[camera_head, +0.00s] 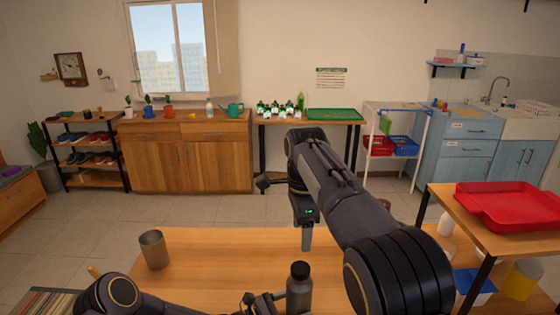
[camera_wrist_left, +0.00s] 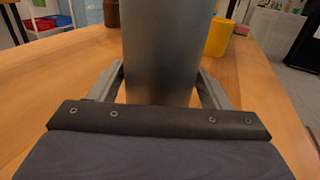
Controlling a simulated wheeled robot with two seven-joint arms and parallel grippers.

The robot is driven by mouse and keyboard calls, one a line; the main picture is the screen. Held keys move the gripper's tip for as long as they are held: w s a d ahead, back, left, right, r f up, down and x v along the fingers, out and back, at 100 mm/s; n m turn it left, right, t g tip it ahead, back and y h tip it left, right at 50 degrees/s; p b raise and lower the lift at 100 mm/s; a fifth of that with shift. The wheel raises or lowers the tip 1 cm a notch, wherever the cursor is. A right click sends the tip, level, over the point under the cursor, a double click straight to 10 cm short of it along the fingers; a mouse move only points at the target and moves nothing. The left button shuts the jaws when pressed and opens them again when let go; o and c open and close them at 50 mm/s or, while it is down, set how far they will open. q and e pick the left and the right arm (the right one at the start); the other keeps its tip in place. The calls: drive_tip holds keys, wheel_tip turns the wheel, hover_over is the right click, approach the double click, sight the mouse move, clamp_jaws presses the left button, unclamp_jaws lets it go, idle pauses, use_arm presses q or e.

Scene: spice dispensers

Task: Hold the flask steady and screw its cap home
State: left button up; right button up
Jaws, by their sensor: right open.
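The grey flask (camera_head: 299,297) stands upright at the near edge of the wooden table, with a black cap (camera_head: 300,270) on its top. How far the cap is screwed down I cannot tell. In the left wrist view the flask (camera_wrist_left: 160,50) fills the middle as a grey cylinder. My left gripper (camera_wrist_left: 161,78) has a finger against each side of it. In the head view the left gripper is at the flask's left side, partly cut off. My right gripper (camera_head: 307,238) points down, open and empty, beyond the flask and apart from the cap. Its fingers overlap in this view.
A metal cup (camera_head: 152,250) stands on the table's left part. The middle of the table (camera_head: 220,262) is clear. A red tray (camera_head: 510,205) sits on a side table at right. The left wrist view shows a yellow container (camera_wrist_left: 218,38) and a brown object (camera_wrist_left: 111,13) behind the flask.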

use_arm(q)
drive_tip(key=o, duration=0.3)
drive_tip(key=shift+o, duration=0.2)
drive_tip(key=shift+a, duration=0.1)
